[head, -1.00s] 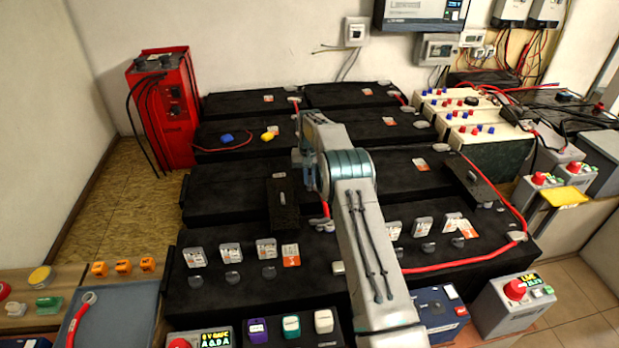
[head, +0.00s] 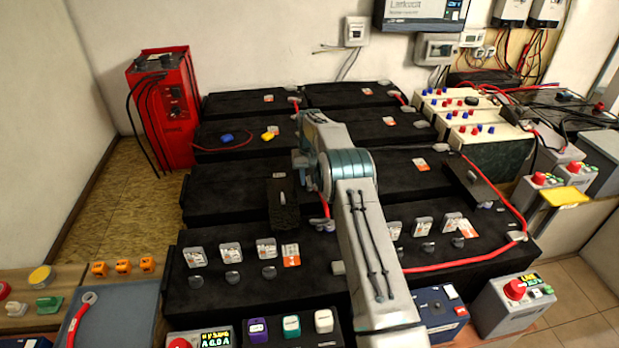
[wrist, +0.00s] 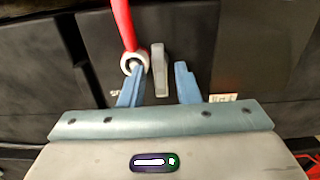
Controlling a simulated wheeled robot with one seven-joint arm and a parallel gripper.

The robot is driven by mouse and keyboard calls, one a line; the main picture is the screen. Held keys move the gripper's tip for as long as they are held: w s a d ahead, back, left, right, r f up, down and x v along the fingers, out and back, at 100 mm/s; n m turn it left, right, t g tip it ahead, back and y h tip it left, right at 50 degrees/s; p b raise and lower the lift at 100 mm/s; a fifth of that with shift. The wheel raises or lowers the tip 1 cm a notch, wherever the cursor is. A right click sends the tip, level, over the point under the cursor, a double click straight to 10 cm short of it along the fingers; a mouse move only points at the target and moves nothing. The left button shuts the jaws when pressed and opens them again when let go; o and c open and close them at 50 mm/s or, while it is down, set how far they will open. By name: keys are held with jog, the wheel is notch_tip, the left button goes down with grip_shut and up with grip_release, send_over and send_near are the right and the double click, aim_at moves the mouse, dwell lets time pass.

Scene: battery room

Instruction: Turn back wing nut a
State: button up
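In the wrist view a pale grey upright piece, seemingly the wing nut (wrist: 160,70), stands between the two blue fingers of my gripper (wrist: 160,90). The fingers are apart, with a gap on each side of it. A ring lug (wrist: 134,64) on a red cable (wrist: 121,22) lies just left of it, close to the left finger. I see no letter marking the nut. In the head view my gripper (head: 302,160) is over the middle of the black battery rows, and my arm hides what is beneath it.
A black block (head: 282,205) with a grey piece on top stands left of my arm. Grey-tabbed pieces (head: 231,252) line the front battery. A red cable (head: 455,264) runs along the right. A red charger (head: 163,110) stands back left.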

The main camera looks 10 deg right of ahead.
aim_at(310, 181)
notch_tip(310, 181, up, 14)
jog(key=shift+p, duration=0.45)
jog(key=shift+f, duration=0.1)
dwell(0.4)
jog(key=s+r+t, duration=0.1)
jog(key=s+r, duration=1.5)
jog(key=s, duration=0.2)
jog(key=s+f+t, duration=0.1)
jog(key=s+f, duration=0.2)
jog(key=s, duration=1.1)
jog(key=s+f+p, duration=0.1)
jog(key=s+f, duration=0.1)
jog(key=s, duration=1.3)
jog(key=shift+s+d+f+t+p, duration=0.25)
jog(key=shift+d+f+t+p, duration=0.05)
jog(key=shift+d+f+t, duration=0.1)
